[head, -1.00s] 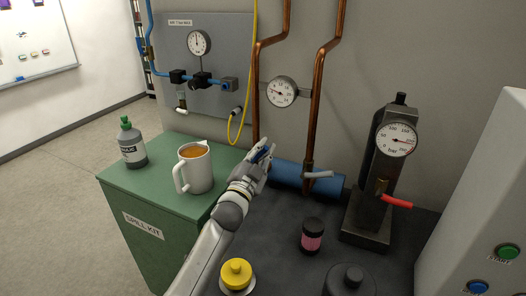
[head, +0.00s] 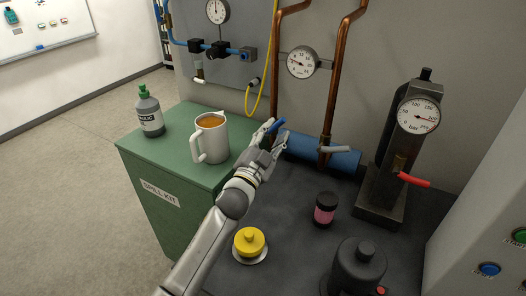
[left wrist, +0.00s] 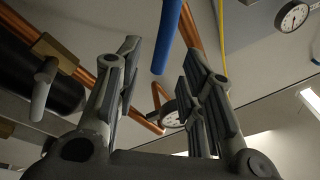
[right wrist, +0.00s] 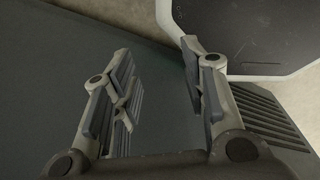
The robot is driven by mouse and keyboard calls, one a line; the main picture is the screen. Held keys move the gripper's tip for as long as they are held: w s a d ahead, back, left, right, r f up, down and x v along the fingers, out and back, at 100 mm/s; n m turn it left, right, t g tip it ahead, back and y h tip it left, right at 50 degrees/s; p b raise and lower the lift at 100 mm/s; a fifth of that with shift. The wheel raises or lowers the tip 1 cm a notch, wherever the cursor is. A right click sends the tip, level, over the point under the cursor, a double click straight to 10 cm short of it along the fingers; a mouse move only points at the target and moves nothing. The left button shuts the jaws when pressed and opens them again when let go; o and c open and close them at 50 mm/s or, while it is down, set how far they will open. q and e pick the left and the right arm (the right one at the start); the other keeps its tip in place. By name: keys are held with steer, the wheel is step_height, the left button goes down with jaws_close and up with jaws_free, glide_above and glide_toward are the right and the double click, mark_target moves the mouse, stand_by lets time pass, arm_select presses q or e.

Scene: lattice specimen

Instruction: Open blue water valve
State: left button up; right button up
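The blue valve lever (head: 276,126) is a short blue handle by the left copper pipe (head: 275,75). My left gripper (head: 274,136) is at it, with the lever between its fingers in the head view. In the left wrist view the blue lever (left wrist: 168,38) shows between and beyond the spread fingers of the left gripper (left wrist: 160,65), with visible gaps on both sides. The valve body is hidden by the gripper. My right gripper (right wrist: 158,70) is open and empty in the right wrist view, and is outside the head view.
A grey lever (head: 334,149) and blue cylinder (head: 345,160) sit to the right. A red lever (head: 414,180) is on the gauge stand. A jug (head: 212,142) and green-capped bottle (head: 150,117) stand on the green cabinet.

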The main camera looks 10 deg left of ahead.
arm_select(q)
steer(key=v, duration=0.7)
steer(key=shift+s, duration=0.1)
steer(key=shift+c, duration=0.4)
